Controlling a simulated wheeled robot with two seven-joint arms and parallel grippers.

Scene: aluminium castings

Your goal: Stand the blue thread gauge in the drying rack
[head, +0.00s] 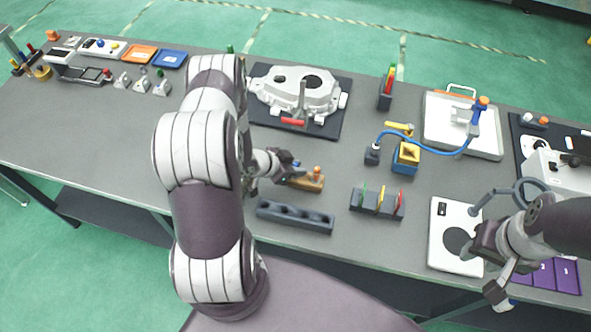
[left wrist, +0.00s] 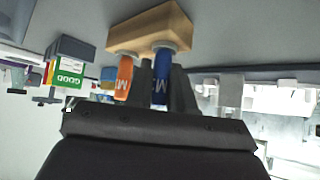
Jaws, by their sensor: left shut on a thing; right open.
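The blue thread gauge (left wrist: 161,80) stands beside an orange thread gauge (left wrist: 125,74) at a wooden block (left wrist: 150,30) in the left wrist view. My left gripper (left wrist: 161,88) is shut on the blue gauge's handle. The gauge's lower end meets the block and appears to be still in it. In the head view the block (head: 312,184) is in mid-table, and my left gripper (head: 290,172) partly hides the blue gauge. A long dark grey rack (head: 295,215) with several round hollows, apparently the drying rack, lies just in front. My right gripper (head: 511,279) is open and empty at the lower right.
A grey stand (head: 377,204) with green, yellow and red pieces is right of the rack. A blue-and-yellow box (head: 405,158) with a blue hose stands behind it. A metal casting (head: 300,90) lies on a dark mat at the back. A white plate (head: 450,238) is near my right gripper.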

